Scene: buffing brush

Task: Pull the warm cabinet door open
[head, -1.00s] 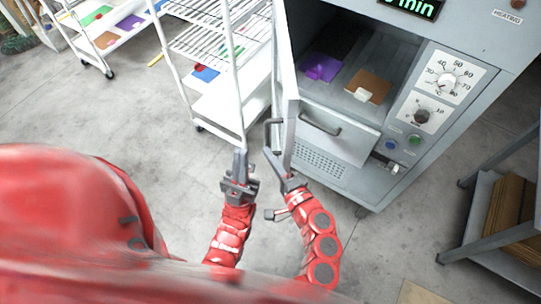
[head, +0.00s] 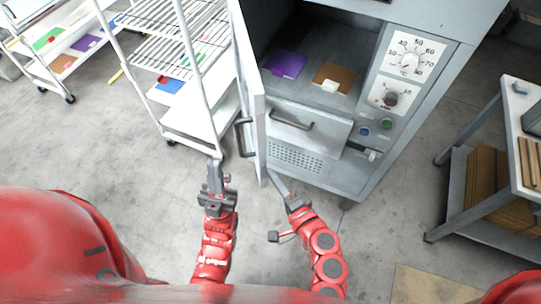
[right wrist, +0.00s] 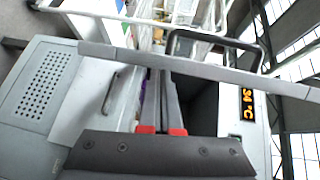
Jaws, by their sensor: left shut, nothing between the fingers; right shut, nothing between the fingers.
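The warm cabinet door (head: 252,90) stands open and shows nearly edge-on in the head view, with its dark bar handle (head: 241,138) on the left, outer face. In the right wrist view the door's edge (right wrist: 215,70) crosses the upper part, with the handle (right wrist: 205,38) beyond it. My right gripper (head: 273,174) is shut and empty, close to the door's lower front corner on the inner side; contact cannot be told. Its fingers (right wrist: 162,78) point at the edge in the wrist view. My left gripper (head: 214,165) is shut and empty, left of the door and apart from the handle.
The cabinet (head: 370,150) holds a purple piece (head: 285,63) and a brown piece (head: 334,76) above a drawer handle (head: 290,120). A white rack (head: 205,110) stands close left of the door. A grey table (head: 470,190) is at right. Floor between is clear.

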